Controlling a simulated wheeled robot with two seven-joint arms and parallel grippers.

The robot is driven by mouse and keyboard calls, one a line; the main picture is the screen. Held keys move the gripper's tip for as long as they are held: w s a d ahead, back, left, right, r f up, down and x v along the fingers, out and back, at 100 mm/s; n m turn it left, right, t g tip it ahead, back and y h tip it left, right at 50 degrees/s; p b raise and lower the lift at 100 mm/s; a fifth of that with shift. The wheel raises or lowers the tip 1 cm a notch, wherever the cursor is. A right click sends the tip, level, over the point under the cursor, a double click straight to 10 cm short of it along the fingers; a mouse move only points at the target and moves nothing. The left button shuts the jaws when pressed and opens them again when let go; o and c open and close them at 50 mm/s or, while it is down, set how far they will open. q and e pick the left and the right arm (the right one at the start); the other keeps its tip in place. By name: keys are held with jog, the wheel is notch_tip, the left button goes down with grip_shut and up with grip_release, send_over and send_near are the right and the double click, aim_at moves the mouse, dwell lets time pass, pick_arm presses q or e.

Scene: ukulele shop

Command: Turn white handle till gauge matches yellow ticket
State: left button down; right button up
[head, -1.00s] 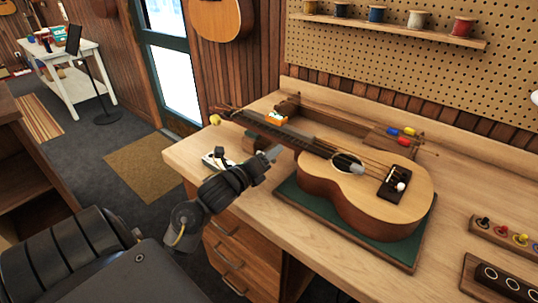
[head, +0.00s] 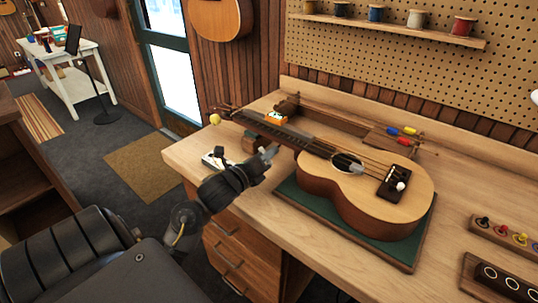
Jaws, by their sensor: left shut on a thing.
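The ukulele (head: 350,190) lies face up on a green mat (head: 405,248) on the workbench, its neck pointing to the upper left. A small orange device with a pale face (head: 276,118) sits by the neck. I cannot read any gauge on it. A white item with a dark part (head: 212,160) lies at the bench's left edge, partly behind my left wrist. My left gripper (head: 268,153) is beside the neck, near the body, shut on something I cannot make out. I cannot pick out the white handle or a yellow ticket with certainty. My right gripper is not in view.
A yellow ball (head: 215,119) shows by the headstock. Red, blue and yellow handles (head: 402,134) lie behind the ukulele. A peg rack (head: 505,235) and a block with round holes (head: 500,280) stand at the right. The bench front between mat and racks is clear.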

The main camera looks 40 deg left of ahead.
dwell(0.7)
pick_arm(q)
jog(key=c, duration=1.1)
grip_release()
